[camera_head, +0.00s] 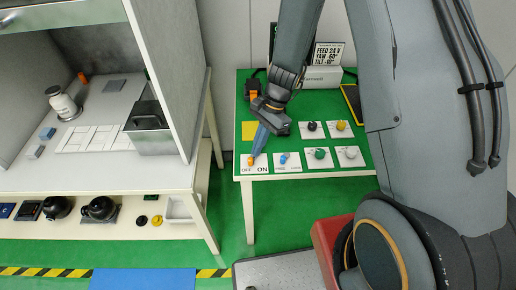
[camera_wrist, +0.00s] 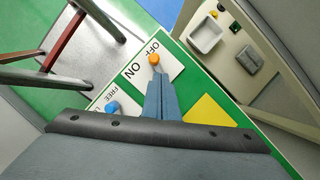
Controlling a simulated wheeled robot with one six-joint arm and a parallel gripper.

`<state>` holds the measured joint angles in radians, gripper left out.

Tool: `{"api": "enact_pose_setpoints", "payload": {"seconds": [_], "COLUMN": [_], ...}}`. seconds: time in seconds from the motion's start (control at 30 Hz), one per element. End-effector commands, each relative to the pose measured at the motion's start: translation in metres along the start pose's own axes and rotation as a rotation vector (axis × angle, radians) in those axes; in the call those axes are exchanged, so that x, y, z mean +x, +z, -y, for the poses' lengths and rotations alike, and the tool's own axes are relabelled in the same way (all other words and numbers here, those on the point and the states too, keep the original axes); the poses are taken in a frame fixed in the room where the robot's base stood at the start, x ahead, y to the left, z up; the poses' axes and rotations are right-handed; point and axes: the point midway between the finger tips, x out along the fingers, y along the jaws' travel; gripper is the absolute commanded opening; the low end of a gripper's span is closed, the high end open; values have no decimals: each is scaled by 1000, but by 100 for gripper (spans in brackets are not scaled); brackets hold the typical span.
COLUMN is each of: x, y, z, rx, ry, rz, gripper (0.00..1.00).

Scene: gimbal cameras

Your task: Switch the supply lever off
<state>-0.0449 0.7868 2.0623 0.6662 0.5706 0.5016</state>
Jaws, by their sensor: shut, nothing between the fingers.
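The supply lever is a small orange-tipped lever (camera_head: 251,160) on a white plate (camera_head: 262,167) marked OFF and ON, at the front left corner of the green table. It also shows in the wrist view (camera_wrist: 155,60), where its orange tip sits closer to the OFF lettering than to ON. My gripper (camera_head: 257,152) reaches down to the lever with its blue fingers shut and empty. In the wrist view the fingertips (camera_wrist: 159,77) are right beside the orange tip, on its near side. I cannot tell whether they touch it.
A blue lever (camera_head: 283,159) on a plate marked FREE stands just right. Green (camera_head: 320,154), white (camera_head: 351,153), black (camera_head: 312,126) and yellow (camera_head: 341,125) knobs stand on other plates. A yellow square (camera_head: 249,130) lies behind. A workbench (camera_head: 90,172) stands left, across a gap.

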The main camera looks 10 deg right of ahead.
Motion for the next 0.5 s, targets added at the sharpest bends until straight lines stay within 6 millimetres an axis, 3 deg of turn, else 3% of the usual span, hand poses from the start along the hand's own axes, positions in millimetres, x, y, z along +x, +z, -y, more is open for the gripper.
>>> {"api": "enact_pose_setpoints", "payload": {"seconds": [0.33,0.5], "x": [-1,-6], "y": [-1,-15], "z": [1,-1], "rx": [-1,-1], "ry": [0,-1], "rz": [0,-1], "gripper": [0,0]}}
